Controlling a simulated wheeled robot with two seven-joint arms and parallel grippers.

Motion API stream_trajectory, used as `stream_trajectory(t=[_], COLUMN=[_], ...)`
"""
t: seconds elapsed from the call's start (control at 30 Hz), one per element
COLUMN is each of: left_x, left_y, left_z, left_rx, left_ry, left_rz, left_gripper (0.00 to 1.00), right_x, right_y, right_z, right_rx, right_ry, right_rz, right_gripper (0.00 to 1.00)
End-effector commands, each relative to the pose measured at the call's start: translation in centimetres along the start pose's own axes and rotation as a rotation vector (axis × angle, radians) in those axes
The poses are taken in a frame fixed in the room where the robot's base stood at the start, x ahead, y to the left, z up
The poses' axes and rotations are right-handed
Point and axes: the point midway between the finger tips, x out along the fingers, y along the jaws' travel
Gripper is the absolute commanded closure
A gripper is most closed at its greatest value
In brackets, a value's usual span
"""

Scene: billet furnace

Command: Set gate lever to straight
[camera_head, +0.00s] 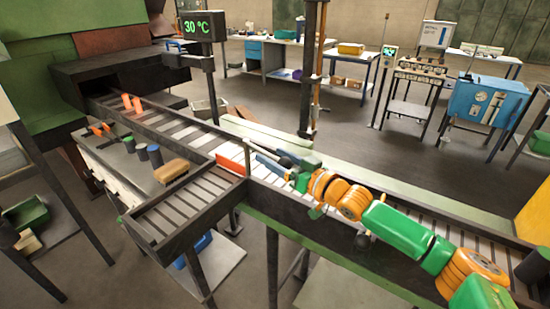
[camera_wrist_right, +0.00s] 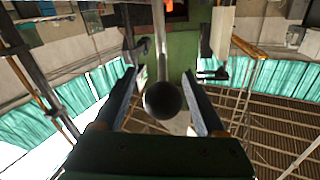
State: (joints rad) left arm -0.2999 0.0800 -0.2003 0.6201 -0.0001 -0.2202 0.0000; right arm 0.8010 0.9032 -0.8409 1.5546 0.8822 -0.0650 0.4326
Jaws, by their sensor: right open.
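The gate lever shows in the right wrist view as a pale upright rod (camera_wrist_right: 159,45) with a dark ball knob (camera_wrist_right: 162,100) at its near end. My right gripper (camera_wrist_right: 160,74) is open, with one blue-grey finger on each side of the knob. Neither finger is clearly touching it. In the head view my right gripper (camera_head: 262,158) reaches in from the right over the conveyor junction, and the lever cannot be made out there. An orange-red plate (camera_head: 231,156), perhaps the gate, stands at the junction just left of the fingertips. My left gripper is not in view.
The roller conveyor (camera_head: 184,131) runs from the dark furnace mouth (camera_head: 92,87) to the lower right. A side branch (camera_head: 182,209) leads to the lower left. Glowing orange billets (camera_head: 131,104) lie near the furnace. A dark post (camera_head: 313,70) stands behind the line.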

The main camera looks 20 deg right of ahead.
Motion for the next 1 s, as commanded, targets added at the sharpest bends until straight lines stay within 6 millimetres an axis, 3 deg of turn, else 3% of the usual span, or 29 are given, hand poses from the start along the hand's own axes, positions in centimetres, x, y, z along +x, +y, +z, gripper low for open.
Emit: stream_trajectory(t=[0.3,0.7,1.0], left_x=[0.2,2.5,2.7], left_y=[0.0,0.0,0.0], left_z=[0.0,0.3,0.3], left_rx=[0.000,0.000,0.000], left_ry=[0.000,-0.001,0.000], left_rz=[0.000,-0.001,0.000], left_gripper=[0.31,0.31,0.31], right_x=[-0.3,-6.2,-7.1], right_y=[0.0,0.3,0.1], right_z=[0.2,0.5,0.1], right_rx=[0.001,0.001,0.001], right_ry=[-0.001,-0.002,-0.001], right_rz=[0.000,0.003,0.000], right_gripper=[0.27,0.27,0.27])
